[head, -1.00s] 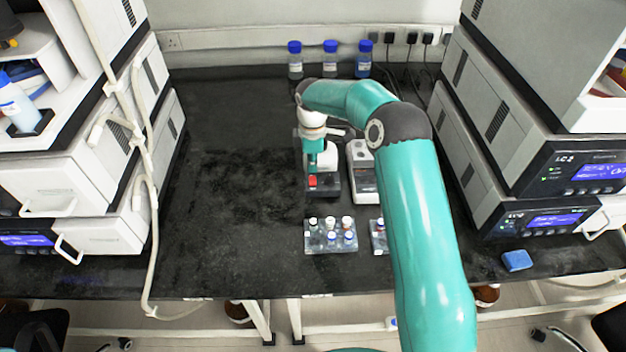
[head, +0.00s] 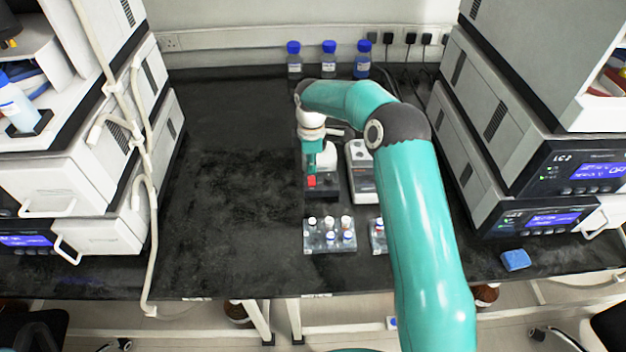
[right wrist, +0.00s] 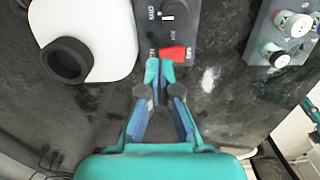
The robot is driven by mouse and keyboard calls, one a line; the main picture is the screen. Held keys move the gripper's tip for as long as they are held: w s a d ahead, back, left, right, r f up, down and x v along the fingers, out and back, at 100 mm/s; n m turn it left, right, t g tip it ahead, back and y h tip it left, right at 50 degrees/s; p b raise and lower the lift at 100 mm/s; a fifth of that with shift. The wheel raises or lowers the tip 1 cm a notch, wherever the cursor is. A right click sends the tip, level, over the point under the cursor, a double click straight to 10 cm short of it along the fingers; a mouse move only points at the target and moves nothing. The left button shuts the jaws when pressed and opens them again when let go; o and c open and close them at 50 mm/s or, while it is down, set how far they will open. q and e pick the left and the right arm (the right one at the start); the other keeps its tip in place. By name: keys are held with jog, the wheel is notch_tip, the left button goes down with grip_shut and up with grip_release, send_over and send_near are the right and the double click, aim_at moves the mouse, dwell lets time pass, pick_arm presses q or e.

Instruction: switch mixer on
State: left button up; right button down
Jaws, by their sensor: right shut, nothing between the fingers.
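The mixer has a white body with a dark control panel in front (head: 327,188). The right wrist view shows its white top (right wrist: 105,25) with a black ring-shaped cup (right wrist: 68,60), and beside it the dark panel with a knob and a red switch (right wrist: 173,53). The switch also shows in the head view (head: 311,181). My right gripper (right wrist: 160,72) is shut and empty, its teal fingertips right at the edge of the red switch. I cannot tell whether they touch it. The switch position is unclear. My left gripper is not in view.
A vial rack (head: 328,247) stands in front of the mixer, with a second rack (head: 378,250) to its right. A white device (head: 360,185) stands close to the right. Blue-capped bottles (head: 329,65) are at the back. The bench to the left is clear.

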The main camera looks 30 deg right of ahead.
jog(key=shift+f+b, duration=0.8)
jog(key=shift+f, duration=0.5)
dwell(0.4)
jog(key=shift+r+p, duration=1.8)
jog(key=shift+r, duration=0.8)
jog(key=shift+f, duration=0.1)
